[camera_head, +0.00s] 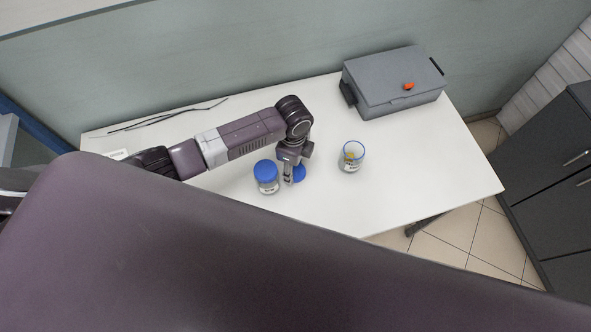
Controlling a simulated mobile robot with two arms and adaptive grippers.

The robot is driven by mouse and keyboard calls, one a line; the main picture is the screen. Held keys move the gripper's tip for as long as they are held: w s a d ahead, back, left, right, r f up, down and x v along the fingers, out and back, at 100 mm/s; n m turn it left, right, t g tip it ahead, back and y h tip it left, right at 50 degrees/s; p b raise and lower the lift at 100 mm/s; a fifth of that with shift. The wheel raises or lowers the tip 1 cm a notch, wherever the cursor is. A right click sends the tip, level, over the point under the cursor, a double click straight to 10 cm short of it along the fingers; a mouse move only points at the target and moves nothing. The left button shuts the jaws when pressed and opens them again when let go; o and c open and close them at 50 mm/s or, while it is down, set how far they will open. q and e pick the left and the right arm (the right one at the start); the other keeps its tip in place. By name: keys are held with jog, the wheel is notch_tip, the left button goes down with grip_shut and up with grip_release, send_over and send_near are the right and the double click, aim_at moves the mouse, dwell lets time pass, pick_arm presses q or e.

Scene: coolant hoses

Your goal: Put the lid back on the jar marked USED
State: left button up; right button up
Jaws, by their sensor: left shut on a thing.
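A clear glass jar (351,160) without a lid stands upright on the white table; its rim shows blue and something yellowish is inside. Another jar (268,183) stands to the left with a blue lid (265,170) on it. The writing on both jars is too small to read. My left gripper (292,177) points down just right of the lidded jar and is shut on a blue lid (299,173), partly hidden by the fingers. The open jar is to the right of this gripper, apart from it. My right gripper is not in view.
Thin dark cables (165,118) lie at the back left. The white table (420,185) is clear to the right of the open jar. Dark cabinets (550,170) stand beyond the right.

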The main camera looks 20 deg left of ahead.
aim_at(294, 170)
pick_arm(q)
jog(key=shift+r, duration=0.1)
notch_tip(294, 170, up, 20)
jog(key=shift+f+b, duration=0.1)
jog(key=shift+b, duration=1.05)
